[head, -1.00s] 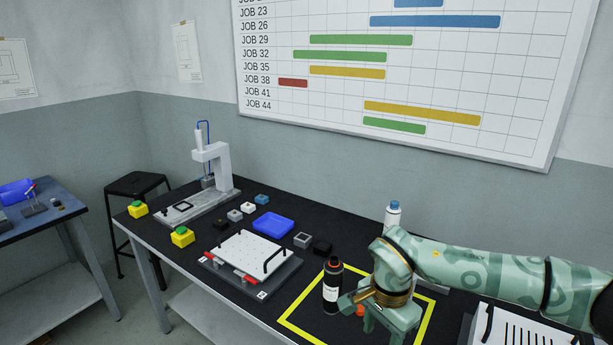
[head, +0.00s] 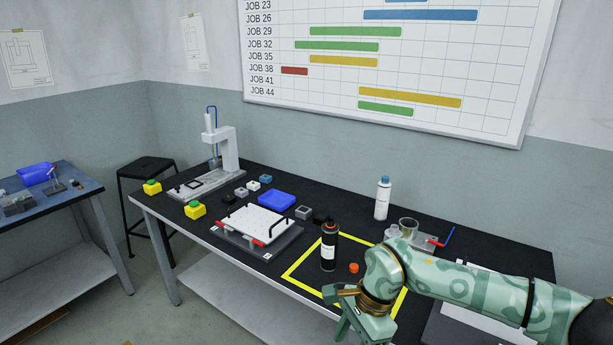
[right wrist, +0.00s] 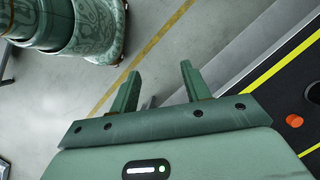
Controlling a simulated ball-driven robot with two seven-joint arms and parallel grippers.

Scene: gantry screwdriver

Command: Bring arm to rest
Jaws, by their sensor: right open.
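My right arm comes in from the right in the head view, and my right gripper (head: 362,328) hangs at the front edge of the bench, by the near side of the yellow outlined square. In the right wrist view the right gripper (right wrist: 158,88) is open, with its two fingers apart and nothing between them. Floor and the bench edge show beyond the fingers. My left gripper is not in view.
On the black bench (head: 240,268), a black bottle (head: 329,248) and an orange cap (head: 354,268) stand inside the yellow square.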

